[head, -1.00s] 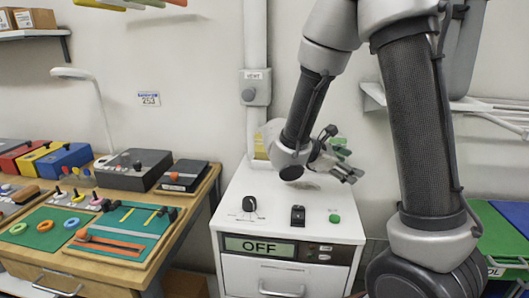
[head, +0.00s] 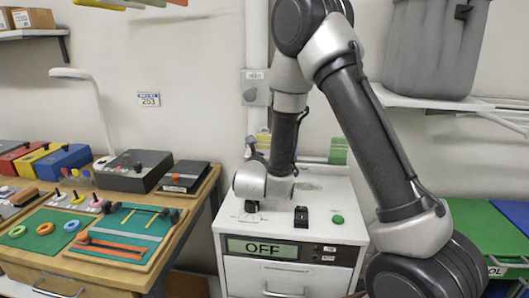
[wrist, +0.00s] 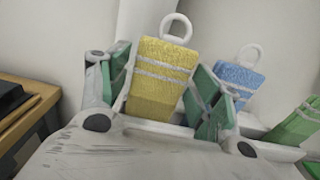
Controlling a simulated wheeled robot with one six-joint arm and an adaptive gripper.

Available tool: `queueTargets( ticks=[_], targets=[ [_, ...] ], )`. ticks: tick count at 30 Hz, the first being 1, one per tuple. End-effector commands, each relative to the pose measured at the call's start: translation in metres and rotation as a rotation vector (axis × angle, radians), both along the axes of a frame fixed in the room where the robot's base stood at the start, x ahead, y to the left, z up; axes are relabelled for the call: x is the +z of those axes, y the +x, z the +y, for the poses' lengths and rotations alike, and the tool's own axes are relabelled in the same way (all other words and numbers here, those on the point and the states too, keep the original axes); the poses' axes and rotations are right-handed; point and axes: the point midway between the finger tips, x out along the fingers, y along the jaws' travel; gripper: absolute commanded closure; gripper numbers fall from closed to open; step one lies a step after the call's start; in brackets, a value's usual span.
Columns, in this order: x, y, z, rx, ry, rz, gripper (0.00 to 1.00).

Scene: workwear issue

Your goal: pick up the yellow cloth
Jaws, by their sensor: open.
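The yellow cloth (wrist: 158,84) is a folded upright bundle with pale bands and a white ring on top, in the wrist view. My gripper (wrist: 165,78) is open, with one green-padded finger on each side of the cloth in that view. I cannot tell whether the pads touch it or how deep it sits between them. In the head view only a small strip of yellow (head: 263,141) shows behind my arm, above the back of the white cabinet (head: 300,207). My fingers are mostly hidden there.
A blue bundle (wrist: 238,80) with a ring stands just right of the yellow one. A green bundle (wrist: 296,125) is farther right. The cabinet top holds a black switch (head: 301,216) and a green button (head: 337,219). A wooden workbench (head: 190,223) stands at left.

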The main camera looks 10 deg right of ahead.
Motion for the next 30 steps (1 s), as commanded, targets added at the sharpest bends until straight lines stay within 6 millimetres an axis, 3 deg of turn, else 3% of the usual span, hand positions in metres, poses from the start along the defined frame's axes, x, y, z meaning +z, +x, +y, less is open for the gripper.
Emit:
queueTargets(
  ticks=[4, 12, 18, 30],
  targets=[
    [0.0, 0.017, -0.008, -0.002, 0.0, 0.0, 0.36],
    [0.0, 0.021, -0.009, -0.001, 0.0, 0.001, 0.36],
    [0.0, 0.021, -0.009, -0.001, 0.0, 0.001, 0.67],
    [0.003, 0.021, -0.007, -0.002, 0.001, 0.0, 0.67]
  ],
)
